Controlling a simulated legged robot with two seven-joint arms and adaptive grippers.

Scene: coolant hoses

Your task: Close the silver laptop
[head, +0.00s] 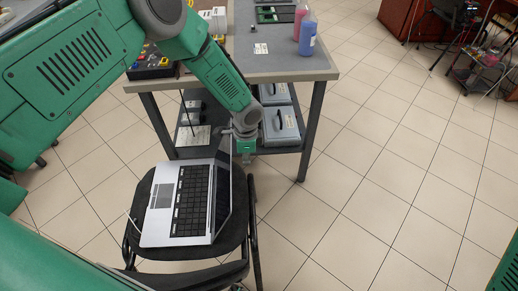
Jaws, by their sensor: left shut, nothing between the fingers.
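The silver laptop (182,205) lies open on a black chair (172,264). Its keyboard faces up, and its screen (223,188) stands up along the right side, seen nearly edge-on. My left arm reaches over from the upper left. My left gripper (246,156) points down at the far right of the laptop, close to the top of the screen's far end. It is shut with nothing in it. I cannot tell whether it touches the screen. My right gripper is not in view.
A grey workbench (285,62) stands just behind the chair, with a red bottle (299,22) and a blue bottle (307,36) on top. Grey cases (282,124) sit on its lower shelf. The tiled floor (370,205) to the right is clear.

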